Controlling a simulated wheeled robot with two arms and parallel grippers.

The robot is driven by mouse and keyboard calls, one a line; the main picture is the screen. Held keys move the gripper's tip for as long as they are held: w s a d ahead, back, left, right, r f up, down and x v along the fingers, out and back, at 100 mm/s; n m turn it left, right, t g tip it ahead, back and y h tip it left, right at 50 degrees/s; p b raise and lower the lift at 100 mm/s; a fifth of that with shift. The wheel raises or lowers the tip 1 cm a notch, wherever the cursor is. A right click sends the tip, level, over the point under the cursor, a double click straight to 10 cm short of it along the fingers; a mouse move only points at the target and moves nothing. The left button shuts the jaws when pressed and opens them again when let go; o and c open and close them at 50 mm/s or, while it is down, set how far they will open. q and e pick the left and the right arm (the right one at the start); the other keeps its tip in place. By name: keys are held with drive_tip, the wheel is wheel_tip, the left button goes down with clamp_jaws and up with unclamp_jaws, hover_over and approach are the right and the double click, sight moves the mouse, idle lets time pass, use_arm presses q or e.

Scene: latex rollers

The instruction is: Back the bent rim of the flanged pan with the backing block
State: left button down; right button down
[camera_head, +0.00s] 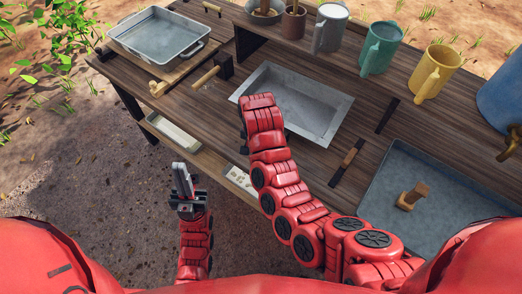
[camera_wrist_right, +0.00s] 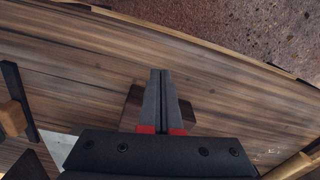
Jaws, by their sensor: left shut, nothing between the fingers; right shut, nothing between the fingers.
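The flanged pan (camera_head: 318,107), a grey rectangular metal pan, sits at the middle of the wooden table in the head view. Its near left part is covered by my right arm; a pale grey corner (camera_wrist_right: 60,146) shows in the wrist view. I cannot make out the bend in its rim. A dark brown wooden block (camera_wrist_right: 131,108), likely the backing block, lies on the planks under my right gripper (camera_wrist_right: 161,74). The gripper is shut and partly covers it; contact cannot be told. My left gripper (camera_head: 182,168) is shut and empty, off the table's near edge.
A mallet (camera_head: 224,67) lies left of the pan, a dark-ended tool (camera_head: 347,162) to its right. A handled roasting pan (camera_head: 158,38) stands at far left, mugs (camera_head: 381,47) along the back. A blue-grey tray (camera_head: 447,190) holds a wooden piece (camera_head: 412,196) at right.

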drive_tip(key=f, duration=0.2)
drive_tip(key=f+p, duration=0.1)
drive_tip(key=shift+w+d+f, duration=0.1)
drive_tip(key=shift+w+f, duration=0.1)
drive_tip(key=shift+w, duration=0.05)
drive_tip(key=shift+w+d+f+p, duration=0.15)
drive_tip(key=shift+w+d+p, duration=0.1)
drive_tip(key=shift+w+p, duration=0.2)
drive_tip(key=shift+w+d, duration=0.2)
drive_tip(key=shift+w, duration=0.05)
drive_tip(key=shift+w+d+f+p, duration=0.1)
drive_tip(key=shift+w+f+p, duration=0.05)
drive_tip(key=shift+w, duration=0.3)
drive_tip(key=shift+w+d+f+p, duration=0.1)
drive_tip(key=shift+w+f+p, duration=0.05)
drive_tip(key=shift+w, duration=0.3)
drive_tip(key=shift+d, duration=0.1)
drive_tip(key=shift+w, duration=0.1)
